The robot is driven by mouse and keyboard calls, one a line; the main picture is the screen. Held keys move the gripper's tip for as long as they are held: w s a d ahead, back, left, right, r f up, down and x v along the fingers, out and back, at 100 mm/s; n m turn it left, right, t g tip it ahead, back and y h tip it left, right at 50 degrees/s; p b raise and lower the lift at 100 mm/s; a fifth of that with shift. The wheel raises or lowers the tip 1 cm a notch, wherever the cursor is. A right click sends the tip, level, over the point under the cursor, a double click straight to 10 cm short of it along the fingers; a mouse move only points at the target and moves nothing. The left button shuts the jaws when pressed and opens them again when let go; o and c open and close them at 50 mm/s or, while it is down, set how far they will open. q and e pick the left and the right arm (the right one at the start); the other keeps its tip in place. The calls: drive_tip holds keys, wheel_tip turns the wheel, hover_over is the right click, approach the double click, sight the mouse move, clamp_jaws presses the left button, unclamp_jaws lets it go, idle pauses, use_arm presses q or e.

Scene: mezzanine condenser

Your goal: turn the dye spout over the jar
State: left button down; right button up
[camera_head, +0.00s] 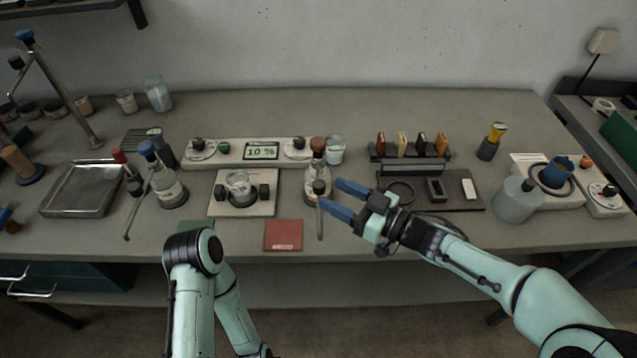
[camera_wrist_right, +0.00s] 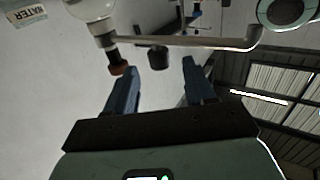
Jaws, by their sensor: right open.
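A swing spout (camera_head: 320,222) with a black knob stands at a brown-capped bottle (camera_head: 318,172), right of the centre stage. Its arm points toward the bench's front edge. A clear glass jar (camera_head: 239,184) sits on the stage left of it. My right gripper (camera_head: 331,195) is open, fingers pointing left, just right of the knob. In the right wrist view the spout arm (camera_wrist_right: 200,42) crosses beyond the fingers, and the black knob (camera_wrist_right: 158,57) appears between the open fingertips (camera_wrist_right: 153,66); I cannot tell whether they touch it. My left gripper is out of view.
A second spout (camera_head: 138,212) stands by a blue-capped bottle (camera_head: 171,190) at the left. Behind the stage is a panel with a display (camera_head: 261,151). A red mat (camera_head: 283,235) lies in front.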

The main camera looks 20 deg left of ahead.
sight(318, 183)
drive_tip(key=x, duration=0.5)
drive_tip(key=shift+w+a, duration=0.1)
drive_tip(key=shift+a, duration=0.05)
clamp_jaws()
